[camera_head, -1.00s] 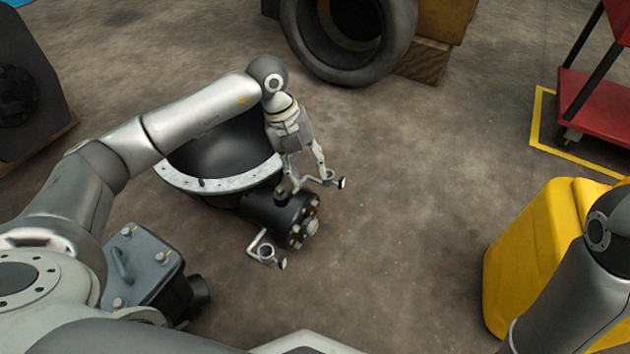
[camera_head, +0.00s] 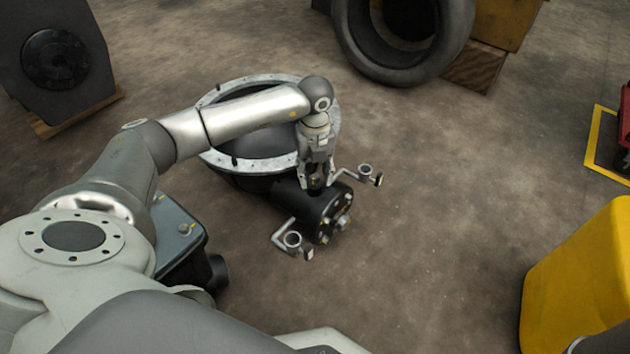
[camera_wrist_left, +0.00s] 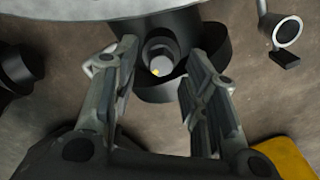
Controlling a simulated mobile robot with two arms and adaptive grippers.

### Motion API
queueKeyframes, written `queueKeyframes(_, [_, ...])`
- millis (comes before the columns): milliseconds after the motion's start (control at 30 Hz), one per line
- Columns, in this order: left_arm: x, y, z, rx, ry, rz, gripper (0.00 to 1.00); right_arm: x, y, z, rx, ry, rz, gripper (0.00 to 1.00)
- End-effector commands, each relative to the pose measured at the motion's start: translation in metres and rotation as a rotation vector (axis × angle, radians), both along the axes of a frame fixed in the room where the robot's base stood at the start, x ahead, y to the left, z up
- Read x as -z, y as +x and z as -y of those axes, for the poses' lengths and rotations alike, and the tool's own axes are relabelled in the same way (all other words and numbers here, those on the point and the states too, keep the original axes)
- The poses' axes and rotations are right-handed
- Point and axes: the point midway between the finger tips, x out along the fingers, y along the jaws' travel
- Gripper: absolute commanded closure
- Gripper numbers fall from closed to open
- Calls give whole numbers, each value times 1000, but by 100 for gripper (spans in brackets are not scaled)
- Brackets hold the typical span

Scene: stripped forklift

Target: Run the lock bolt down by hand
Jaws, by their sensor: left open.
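My left gripper (camera_head: 316,188) points down over the top of the black cylindrical housing (camera_head: 322,212). Its fingers are apart. In the left wrist view the two fingers of the left gripper (camera_wrist_left: 158,95) stand on either side of a round grey bolt head with a yellow mark (camera_wrist_left: 157,63), which I take for the lock bolt. The bolt head sits in a dark round seat, a little beyond the fingertips in that view, with no finger visibly touching it. In the head view the fingers mostly hide it. My right gripper is out of view.
Two bent arms with rings (camera_head: 291,239) stick out beside the housing. A dark bowl-shaped casing with a pale flange (camera_head: 222,158) adjoins it. A tyre (camera_head: 452,45) lies behind, and a yellow container (camera_head: 580,285) stands at right. The floor between is clear.

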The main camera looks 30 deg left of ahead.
Motion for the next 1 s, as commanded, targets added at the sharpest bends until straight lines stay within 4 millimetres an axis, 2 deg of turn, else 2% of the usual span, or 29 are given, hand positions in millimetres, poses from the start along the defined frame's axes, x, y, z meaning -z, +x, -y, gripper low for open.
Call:
queueKeyframes(100, [8, 0, 0, 0, 0, 0, 59, 6, 0, 0, 0, 0, 0, 100])
queueKeyframes(433, [9, 0, 0, 1, 0, 0, 59, 6, 0, 0, 0, -1, 1, 100])
queueKeyframes(767, [9, 0, 0, 1, -1, -1, 100, 6, 0, 0, 0, -1, 1, 100])
queueKeyframes(1000, [8, 0, 0, 15, -1, -1, 100, 3, 0, 0, 0, -1, 1, 100])
